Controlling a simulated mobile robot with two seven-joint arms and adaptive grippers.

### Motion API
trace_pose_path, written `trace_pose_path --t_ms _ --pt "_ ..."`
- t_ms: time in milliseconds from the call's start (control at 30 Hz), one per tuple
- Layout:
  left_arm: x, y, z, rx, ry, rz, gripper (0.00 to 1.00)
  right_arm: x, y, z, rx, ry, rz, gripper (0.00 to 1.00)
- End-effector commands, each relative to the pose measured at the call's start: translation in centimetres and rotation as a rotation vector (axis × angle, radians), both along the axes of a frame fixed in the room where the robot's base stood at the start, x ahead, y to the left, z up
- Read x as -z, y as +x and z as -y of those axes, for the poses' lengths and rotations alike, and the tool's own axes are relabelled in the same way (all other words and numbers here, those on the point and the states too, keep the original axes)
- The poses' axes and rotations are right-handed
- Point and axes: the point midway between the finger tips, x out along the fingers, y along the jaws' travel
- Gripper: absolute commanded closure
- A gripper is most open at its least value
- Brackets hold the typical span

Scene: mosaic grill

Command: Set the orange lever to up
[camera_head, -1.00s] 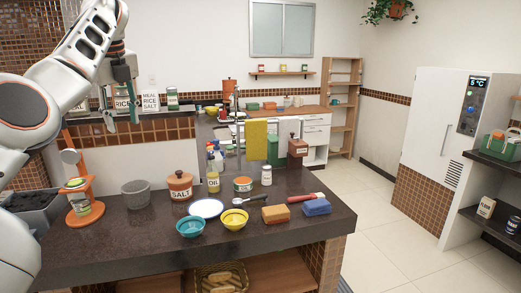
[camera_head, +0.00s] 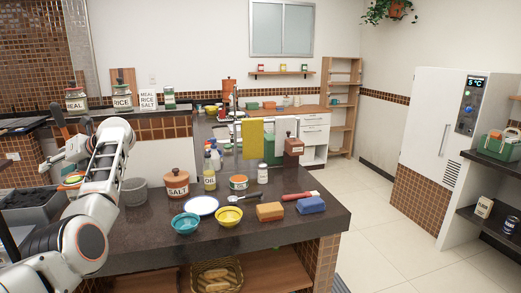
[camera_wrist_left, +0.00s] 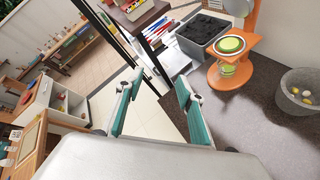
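The orange press (camera_wrist_left: 216,77) stands on the dark counter in the left wrist view, with a green and yellow round piece on it and its top cut off by the frame edge. My arm hides most of the press there. My left gripper (camera_wrist_left: 157,82) is open and empty, its two teal fingers apart. In the wrist view the press lies to the right of the fingers, not between them. My right gripper is in neither view.
A grey bin (camera_wrist_left: 207,32) with dark contents stands beside the press, and a grey bucket (camera_wrist_left: 298,92) on its other side.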

Motion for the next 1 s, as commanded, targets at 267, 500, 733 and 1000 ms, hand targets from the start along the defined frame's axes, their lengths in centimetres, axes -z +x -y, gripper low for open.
trace_pose_path --t_ms 267,500,733,1000 --pt "2.9 -1.6 -2.8 0.146 0.569 -0.308 0.62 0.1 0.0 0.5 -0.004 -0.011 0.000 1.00" --pt "6.7 -1.3 2.3 0.363 1.012 -0.610 0.62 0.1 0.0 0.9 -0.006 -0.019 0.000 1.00" --pt "14.5 -2.1 11.2 0.636 1.394 -0.916 0.62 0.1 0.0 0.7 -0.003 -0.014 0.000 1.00" --pt "28.0 -8.0 23.1 1.013 1.778 -1.265 0.62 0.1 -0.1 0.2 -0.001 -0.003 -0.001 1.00"
